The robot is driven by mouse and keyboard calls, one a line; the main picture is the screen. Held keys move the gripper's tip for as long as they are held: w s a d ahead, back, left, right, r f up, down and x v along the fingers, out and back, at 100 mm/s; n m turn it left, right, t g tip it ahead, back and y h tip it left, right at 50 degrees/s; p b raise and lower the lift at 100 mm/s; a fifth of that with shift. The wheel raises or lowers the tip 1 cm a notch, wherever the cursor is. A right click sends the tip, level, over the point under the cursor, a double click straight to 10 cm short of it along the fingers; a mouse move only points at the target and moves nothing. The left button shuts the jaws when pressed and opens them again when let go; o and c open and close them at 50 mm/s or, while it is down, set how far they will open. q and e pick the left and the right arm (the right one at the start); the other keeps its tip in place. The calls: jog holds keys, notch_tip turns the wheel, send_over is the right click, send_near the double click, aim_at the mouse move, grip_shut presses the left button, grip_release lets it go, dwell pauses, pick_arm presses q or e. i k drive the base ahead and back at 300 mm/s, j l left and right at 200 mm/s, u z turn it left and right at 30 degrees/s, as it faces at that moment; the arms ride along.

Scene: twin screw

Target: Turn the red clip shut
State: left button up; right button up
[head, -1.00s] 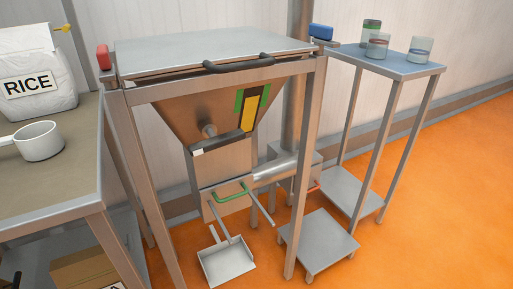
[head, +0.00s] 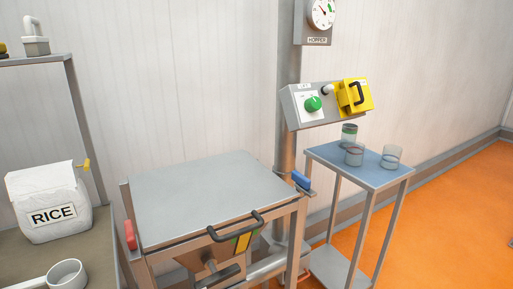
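The red clip (head: 130,235) is on the left side of the hopper, just below the edge of its flat grey lid (head: 205,195). It looks upright; I cannot tell whether it is latched. A blue clip (head: 301,180) is on the right side of the hopper, by the lid's edge. The lid lies down over the hopper, with a black handle (head: 237,227) along its front. Neither of my grippers shows in the head view.
A bench at the left holds a rice bag (head: 50,205) and a white scoop (head: 67,273). A control box (head: 300,108) with a green knob and yellow cover is on the post behind. A side table (head: 325,153) at the right carries several jars.

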aim_at(135, 251)
jog(key=i+l+u, duration=0.1)
jog(key=l+u, duration=0.25)
jog(key=i+l+u, duration=0.1)
jog(key=l+u, duration=0.15)
jog(key=u, duration=0.15)
jog(key=l+u, duration=0.35)
